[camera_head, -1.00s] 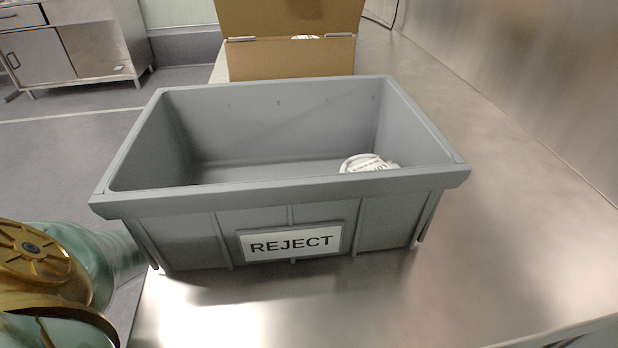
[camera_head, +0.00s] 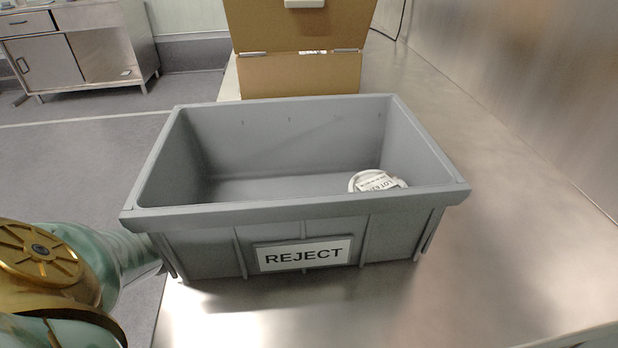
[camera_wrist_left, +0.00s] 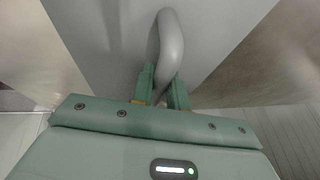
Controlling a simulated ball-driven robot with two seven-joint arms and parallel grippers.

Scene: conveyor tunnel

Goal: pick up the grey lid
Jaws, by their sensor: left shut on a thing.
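In the left wrist view my left gripper (camera_wrist_left: 163,88) is shut on a thick, rounded grey handle (camera_wrist_left: 170,40), one green finger on each side. The handle stands against a flat grey surface (camera_wrist_left: 110,35), which I take to be the grey lid. Its full outline is not in view, so I cannot tell whether it is raised or resting. In the head view only my left arm shows at the lower left; its gripper is out of frame. My right gripper is in neither view.
A grey bin marked REJECT (camera_head: 205,219) stands on the steel counter (camera_head: 500,250), with a white round item (camera_head: 372,181) inside. An open cardboard box (camera_head: 300,75) stands behind it. A steel wall (camera_head: 530,80) runs along the right. A cabinet (camera_head: 80,50) stands at the back left.

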